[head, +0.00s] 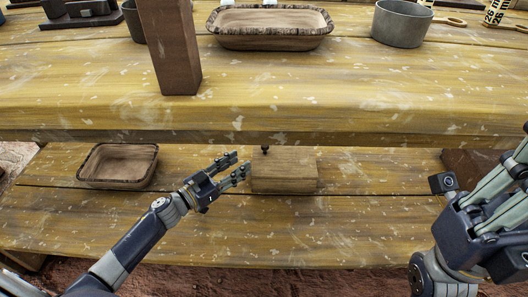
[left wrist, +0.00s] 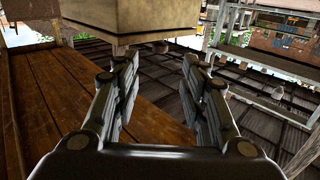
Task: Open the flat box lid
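The flat box (head: 284,171) is a small light-wood block on the lower shelf, and its lid looks closed. A small dark knob (head: 265,149) shows at its back left edge. My left gripper (head: 240,164) is just left of the box, fingers pointing at it, open and empty. In the left wrist view the box (left wrist: 130,18) fills the top, beyond my two spread fingers (left wrist: 160,70). A dark knob (left wrist: 160,47) shows at its lower edge there, between the fingers and apart from them. My right gripper (head: 505,180) is at the right edge, partly cut off; its opening is unclear.
The upper table (head: 330,95) overhangs behind the box. On it stand a brown post-like block (head: 173,50), a wooden tray (head: 270,42) and a grey pot (head: 402,25). Another wooden tray (head: 118,182) sits left on the lower shelf (head: 300,230).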

